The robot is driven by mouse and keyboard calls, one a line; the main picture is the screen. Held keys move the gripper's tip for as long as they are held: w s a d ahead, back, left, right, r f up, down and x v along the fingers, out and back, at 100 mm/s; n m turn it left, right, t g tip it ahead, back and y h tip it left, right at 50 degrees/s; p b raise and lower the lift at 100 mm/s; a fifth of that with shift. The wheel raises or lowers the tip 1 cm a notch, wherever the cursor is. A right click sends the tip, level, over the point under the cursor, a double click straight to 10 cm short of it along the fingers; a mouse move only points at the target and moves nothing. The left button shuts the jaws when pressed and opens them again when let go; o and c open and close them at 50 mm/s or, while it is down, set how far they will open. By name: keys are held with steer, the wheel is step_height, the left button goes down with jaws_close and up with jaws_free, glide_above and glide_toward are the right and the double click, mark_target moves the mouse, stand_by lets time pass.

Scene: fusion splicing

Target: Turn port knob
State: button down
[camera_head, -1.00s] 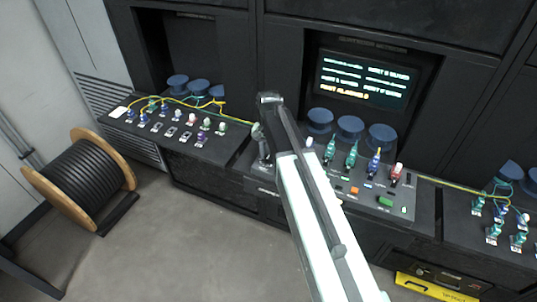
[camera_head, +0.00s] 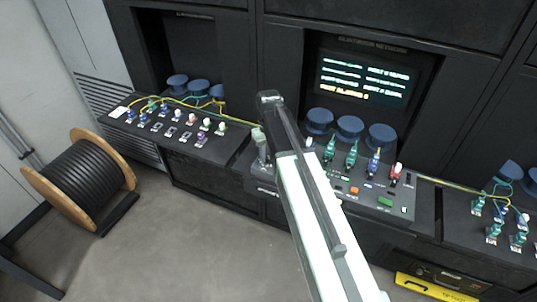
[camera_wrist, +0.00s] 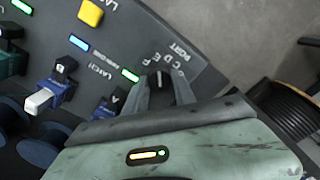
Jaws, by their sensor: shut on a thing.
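The port knob (camera_wrist: 159,79) is small and dark with a pale pointer mark. In the wrist view it sits on the dark panel (camera_wrist: 205,40) beside the lettering "PORT" and an arc of letters. My gripper (camera_wrist: 161,92) is shut on the knob, with one finger on each side of it. The fingers hide the knob's sides and some letters. In the head view my gripper (camera_head: 263,155) reaches down to the left end of the middle console, and my arm hides the knob there.
Colored connectors (camera_head: 352,153) and a green button (camera_head: 385,201) stand on the console to the right. A lit screen (camera_head: 364,78) is behind. A cable reel (camera_head: 80,180) stands on the floor at left. A yellow case (camera_head: 437,286) lies at lower right.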

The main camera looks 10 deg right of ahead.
mark_target(268, 156)
steer(key=shift+w+n, duration=0.1)
steer(key=shift+n, duration=0.2)
steer(key=c, duration=1)
jaws_free()
steer(key=shift+c, duration=0.2)
step_height(268, 156, up, 8)
steer(key=p, duration=0.8)
steer(key=shift+r, duration=0.1)
steer(key=shift+f, duration=0.2)
